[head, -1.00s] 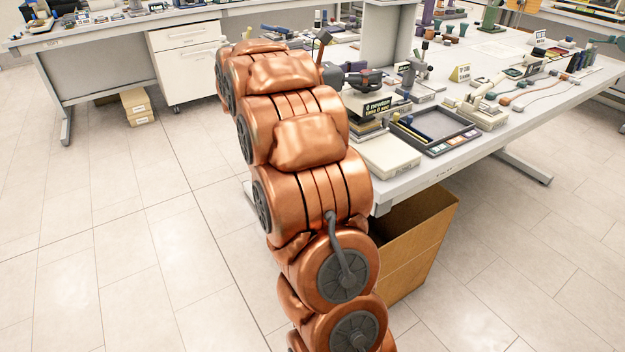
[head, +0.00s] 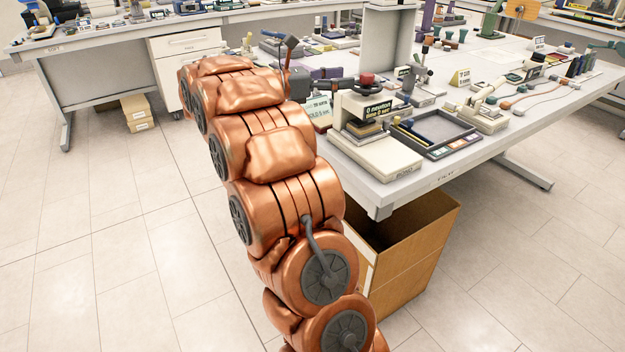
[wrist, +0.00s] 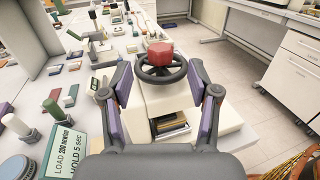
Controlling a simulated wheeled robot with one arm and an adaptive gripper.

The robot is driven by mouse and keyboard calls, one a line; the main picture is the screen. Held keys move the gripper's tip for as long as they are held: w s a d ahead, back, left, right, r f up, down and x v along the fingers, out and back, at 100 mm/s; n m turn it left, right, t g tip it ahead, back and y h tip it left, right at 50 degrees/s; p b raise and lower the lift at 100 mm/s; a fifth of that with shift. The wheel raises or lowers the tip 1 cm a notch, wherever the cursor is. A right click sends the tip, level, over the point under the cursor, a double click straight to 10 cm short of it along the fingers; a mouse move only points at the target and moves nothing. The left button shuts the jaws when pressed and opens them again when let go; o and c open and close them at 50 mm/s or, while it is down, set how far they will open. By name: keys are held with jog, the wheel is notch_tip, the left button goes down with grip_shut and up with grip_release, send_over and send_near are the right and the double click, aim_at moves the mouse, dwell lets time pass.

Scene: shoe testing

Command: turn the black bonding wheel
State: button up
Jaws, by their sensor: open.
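The black bonding wheel (wrist: 162,68) sits on top of a cream press (wrist: 165,98), with a red cap (wrist: 160,50) at its centre. My gripper (wrist: 158,78) is open, with one purple-padded finger on each side of the press in the wrist view. The wheel lies between and slightly beyond the fingertips, and no finger visibly touches it. In the head view the red cap (head: 367,79) shows beside the dark end of my arm. The press's display (head: 378,110) reads 0 newton and 0 sec.
A sign (wrist: 70,140) reads load 200 newton, hold 5 sec. A dark tray (head: 435,132) stands right of the press in the head view. Many small tools crowd the bench. A brown open box (head: 415,250) stands on the floor under the bench corner.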

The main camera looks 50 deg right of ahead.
aim_at(361, 76)
jog(key=s+a+f+m+t+y+p, duration=0.2)
jog(key=s+a, duration=0.5)
jog(key=a, duration=0.5)
jog(key=s+a+f+m+t+y+p, duration=0.3)
jog(key=s+a+f+y+p, duration=0.3)
jog(key=a, duration=0.6)
jog(key=shift+s+m+t+y, duration=0.3)
jog(key=shift+s+m+y, duration=0.1)
jog(key=shift+s+y, duration=0.1)
jog(key=w+d+r+m+g+h+b, duration=0.25)
jog(key=d+r+m+b, duration=0.25)
jog(key=d+m, duration=0.4)
jog(key=w+d+r+m+g+h+b, duration=0.1)
jog(key=w+d+r+m+h+b, duration=0.3)
jog(key=d+m, duration=0.45)
jog(key=w+d+f+m+g+h+b, duration=0.1)
jog(key=w+d+m+g+h+b, duration=0.15)
jog(key=w+d+m+b, duration=0.75)
jog(key=shift+s+d+m+p, duration=0.35)
jog(key=shift+s+d+m, duration=0.1)
jog(key=shift+s, duration=0.6)
jog(key=shift+s+d+m+p, duration=0.35)
jog(key=shift+s+m, duration=0.1)
jog(key=shift+s, duration=0.6)
jog(key=shift+s+d+m+p, duration=0.35)
jog(key=shift+s+m, duration=0.1)
jog(key=shift+s, duration=0.6)
